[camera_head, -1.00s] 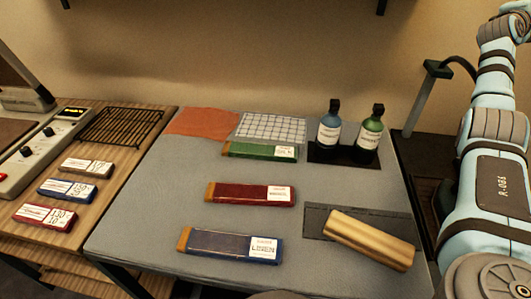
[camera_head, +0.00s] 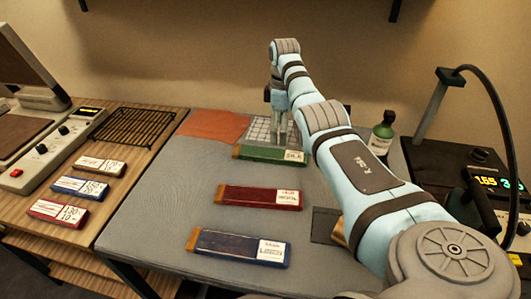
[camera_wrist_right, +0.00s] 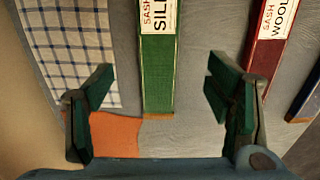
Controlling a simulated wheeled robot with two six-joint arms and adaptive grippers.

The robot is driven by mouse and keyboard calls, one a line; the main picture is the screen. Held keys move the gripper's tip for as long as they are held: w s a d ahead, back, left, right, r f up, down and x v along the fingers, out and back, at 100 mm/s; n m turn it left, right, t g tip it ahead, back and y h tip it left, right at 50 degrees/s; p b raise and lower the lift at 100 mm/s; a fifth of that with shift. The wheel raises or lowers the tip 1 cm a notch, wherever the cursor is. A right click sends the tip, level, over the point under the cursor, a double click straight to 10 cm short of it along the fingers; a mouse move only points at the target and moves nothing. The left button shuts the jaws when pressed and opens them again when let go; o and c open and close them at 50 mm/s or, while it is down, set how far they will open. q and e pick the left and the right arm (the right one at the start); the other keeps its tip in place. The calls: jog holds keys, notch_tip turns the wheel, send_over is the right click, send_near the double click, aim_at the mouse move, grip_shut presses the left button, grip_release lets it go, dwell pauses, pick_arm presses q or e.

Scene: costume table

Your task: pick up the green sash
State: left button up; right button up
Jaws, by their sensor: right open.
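The green sash (camera_head: 265,153), a flat folded bar with a white label at its right end, lies on the grey table (camera_head: 160,200) in the head view. In the right wrist view the green sash (camera_wrist_right: 158,65) runs upright in the picture between the fingers, its label reading "SASH SILK". My right gripper (camera_head: 279,133) is open and empty, above the sash near its far side. It shows from behind in the right wrist view (camera_wrist_right: 158,80), with one finger on each side of the sash. My left gripper is not in view.
The red wool sash (camera_head: 245,196) and blue linen sash (camera_head: 225,243) lie nearer on the table. A checked cloth (camera_head: 258,130) and orange cloth (camera_head: 215,125) lie behind. A green bottle (camera_head: 382,138) stands right of my right arm, which hides the other bottle and most of the wooden block.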

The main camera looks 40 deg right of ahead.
aim_at(281, 154)
notch_tip(281, 154, down, 9)
jog(key=shift+d+f+b, duration=0.1)
jog(key=shift+d+b, duration=0.05)
jog(key=shift+b, duration=0.55)
jog(key=c, duration=1.3)
pick_arm(q)
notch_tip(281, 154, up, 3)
jog(key=p, duration=0.4)
jog(key=shift+p, duration=0.3)
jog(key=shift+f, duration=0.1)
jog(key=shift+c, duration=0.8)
pick_arm(e)
jog(key=shift+o, duration=0.2)
notch_tip(281, 154, up, 20)
